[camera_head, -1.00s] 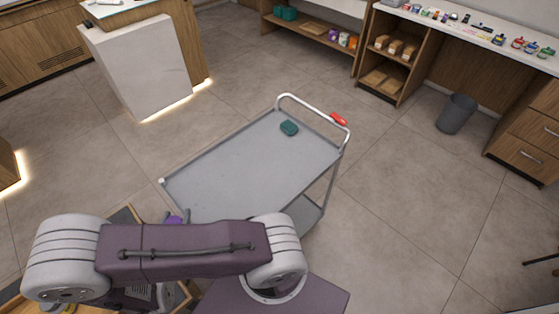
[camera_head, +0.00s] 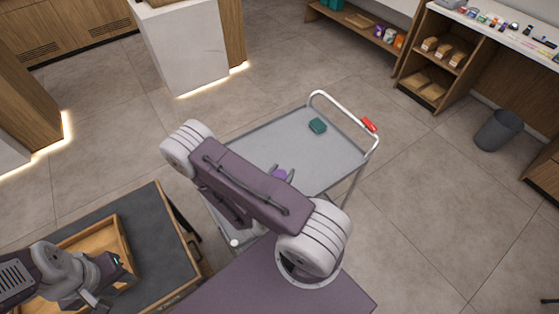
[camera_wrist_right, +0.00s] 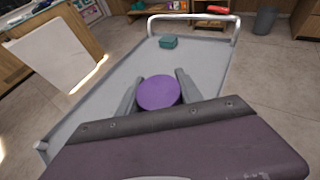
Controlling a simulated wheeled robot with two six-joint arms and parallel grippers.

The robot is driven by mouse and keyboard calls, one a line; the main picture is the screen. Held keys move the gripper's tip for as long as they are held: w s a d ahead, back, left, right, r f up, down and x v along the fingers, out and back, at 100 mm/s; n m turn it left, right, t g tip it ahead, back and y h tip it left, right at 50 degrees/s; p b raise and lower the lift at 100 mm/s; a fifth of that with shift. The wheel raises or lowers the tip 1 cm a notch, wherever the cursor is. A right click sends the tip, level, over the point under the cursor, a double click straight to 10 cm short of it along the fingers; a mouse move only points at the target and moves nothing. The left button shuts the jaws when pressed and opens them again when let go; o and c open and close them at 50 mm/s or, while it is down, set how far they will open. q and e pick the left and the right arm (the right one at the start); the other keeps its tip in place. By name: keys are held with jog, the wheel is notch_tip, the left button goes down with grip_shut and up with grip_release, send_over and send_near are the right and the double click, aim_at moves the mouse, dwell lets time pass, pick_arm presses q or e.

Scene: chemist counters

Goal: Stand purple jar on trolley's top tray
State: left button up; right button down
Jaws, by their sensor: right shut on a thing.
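The purple jar (camera_head: 279,175) is between the fingers of my right gripper (camera_head: 284,174), which is shut on it. In the right wrist view, the jar's round purple lid (camera_wrist_right: 158,92) shows between the two grey fingers (camera_wrist_right: 157,93). The grey top tray of the trolley (camera_head: 335,155) lies below and beyond the jar. I cannot tell whether the jar touches the tray. My right arm hides the tray's near part. My left gripper (camera_head: 118,262) is at the lower left over a wooden tray; its fingers are unclear.
A teal box (camera_head: 317,125) sits near the trolley's handle (camera_head: 345,117). The wooden tray (camera_head: 122,240) lies on a dark-topped table (camera_head: 155,225) at left. A grey bin (camera_head: 498,130) stands at right. Much of the trolley's top is free.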

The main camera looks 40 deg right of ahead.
jog(key=shift+m+g, duration=0.3)
jog(key=shift+g, duration=0.1)
jog(key=w+f+b, duration=0.3)
jog(key=b, duration=0.1)
jog(key=w+d+f+b, duration=0.1)
jog(key=w+f+b, duration=0.2)
jog(key=b, duration=0.2)
jog(key=w+f+b, duration=0.3)
jog(key=f+b, duration=0.1)
jog(key=b, duration=0.1)
jog(key=shift+w+d+f, duration=0.1)
jog(key=shift+w+d, duration=0.2)
jog(key=shift+d, duration=0.1)
jog(key=shift+w+f, duration=0.15)
jog(key=shift+f, duration=0.3)
